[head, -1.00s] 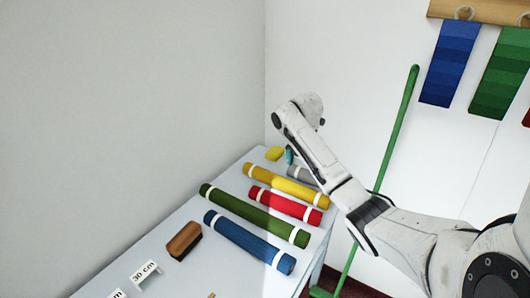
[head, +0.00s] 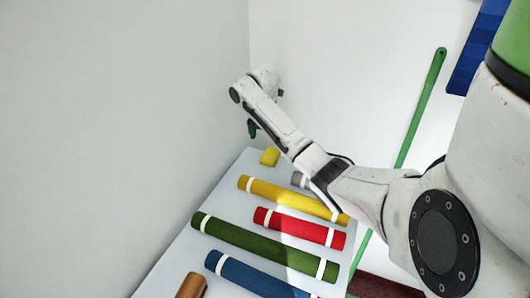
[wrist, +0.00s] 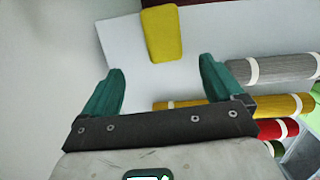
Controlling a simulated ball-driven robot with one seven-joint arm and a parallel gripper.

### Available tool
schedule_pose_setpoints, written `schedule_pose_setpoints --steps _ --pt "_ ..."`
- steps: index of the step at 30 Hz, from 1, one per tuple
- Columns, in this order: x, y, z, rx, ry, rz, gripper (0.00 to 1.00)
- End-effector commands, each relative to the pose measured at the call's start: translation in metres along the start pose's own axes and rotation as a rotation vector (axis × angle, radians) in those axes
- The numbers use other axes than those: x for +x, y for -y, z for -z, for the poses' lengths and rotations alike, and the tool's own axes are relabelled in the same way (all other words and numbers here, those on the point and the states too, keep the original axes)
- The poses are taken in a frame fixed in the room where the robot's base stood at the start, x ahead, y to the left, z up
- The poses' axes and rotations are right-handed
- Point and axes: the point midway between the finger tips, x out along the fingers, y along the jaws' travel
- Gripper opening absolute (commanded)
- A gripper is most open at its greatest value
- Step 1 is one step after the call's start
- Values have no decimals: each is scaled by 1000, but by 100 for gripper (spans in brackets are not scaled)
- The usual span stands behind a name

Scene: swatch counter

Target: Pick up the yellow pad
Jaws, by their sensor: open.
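The yellow pad (head: 270,156) lies flat near the far end of the counter (head: 182,238), behind the yellow roll. In the wrist view the pad (wrist: 161,33) shows whole, ahead of the fingertips and roughly between their lines. My gripper (wrist: 159,72) is open and empty, its two teal fingers apart. In the head view my gripper (head: 252,129) hangs above and to the left of the pad, apart from it. One finger hides most of the other there.
A yellow roll (head: 292,200), red roll (head: 300,228), green roll (head: 262,246) and blue roll (head: 255,276) lie on the counter. A grey roll (wrist: 285,67) lies right of the pad. A brown block (head: 191,286) is nearer. Walls stand close behind and left.

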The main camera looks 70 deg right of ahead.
Motion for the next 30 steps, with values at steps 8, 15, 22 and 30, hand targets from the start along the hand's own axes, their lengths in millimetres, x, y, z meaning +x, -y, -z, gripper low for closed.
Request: schedule_pose_setpoints --steps 8,15,22,30 --pt "40 1 -1 1 -2 2 94" --pt "56 3 -4 1 -1 3 94" --pt "88 6 -10 1 -1 3 94" --pt "99 6 -10 0 1 0 94"
